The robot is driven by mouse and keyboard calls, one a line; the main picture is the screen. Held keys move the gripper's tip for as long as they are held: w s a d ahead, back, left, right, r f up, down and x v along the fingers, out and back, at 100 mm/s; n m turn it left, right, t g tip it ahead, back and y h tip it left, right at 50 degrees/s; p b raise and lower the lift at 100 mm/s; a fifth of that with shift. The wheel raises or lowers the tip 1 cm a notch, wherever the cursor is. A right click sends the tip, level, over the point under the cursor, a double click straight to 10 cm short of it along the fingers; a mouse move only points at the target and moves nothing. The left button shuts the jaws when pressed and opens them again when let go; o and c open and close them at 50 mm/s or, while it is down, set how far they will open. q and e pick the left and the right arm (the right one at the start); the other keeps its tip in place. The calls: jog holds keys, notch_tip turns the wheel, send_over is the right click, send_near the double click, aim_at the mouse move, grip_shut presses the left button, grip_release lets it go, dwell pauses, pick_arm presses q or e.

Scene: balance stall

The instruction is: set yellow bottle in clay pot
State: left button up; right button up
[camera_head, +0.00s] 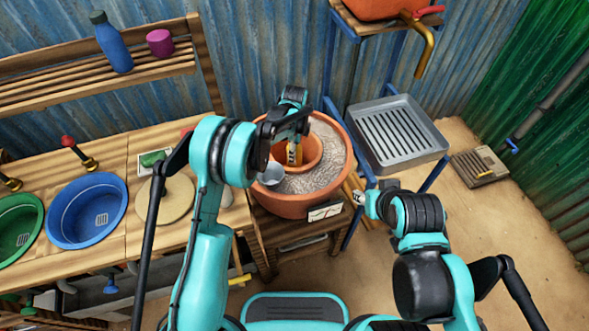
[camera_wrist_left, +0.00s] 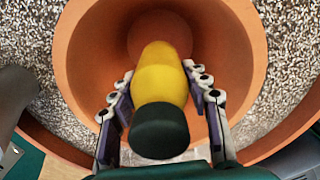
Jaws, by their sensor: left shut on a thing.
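The yellow bottle (camera_wrist_left: 162,75) has a dark green cap and stands between my left gripper's fingers (camera_wrist_left: 162,100) in the left wrist view. My left gripper (camera_head: 294,140) is shut on it. The bottle also shows in the head view (camera_head: 294,154), within the mouth of the inner clay pot (camera_head: 313,152). In the left wrist view the inner clay pot (camera_wrist_left: 235,65) surrounds the bottle on its visible sides. I cannot tell whether the bottle touches the pot's floor. My right gripper (camera_head: 362,198) is right of the pot; its fingers are too small to read.
Grey gravel (camera_head: 328,170) fills the ring between the inner pot and a large outer clay pot (camera_head: 290,205). A clear rounded thing (camera_head: 272,173) is at its left. A grey metal tray (camera_head: 432,140) stands to the right. A counter with blue (camera_head: 62,212) and green basins is left.

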pick_arm(q)
notch_tip(320, 180, down, 7)
jog(key=shift+f+b, duration=0.15)
jog(key=shift+b, duration=1)
jog(key=shift+f, duration=0.1)
jog(key=o, duration=1.4)
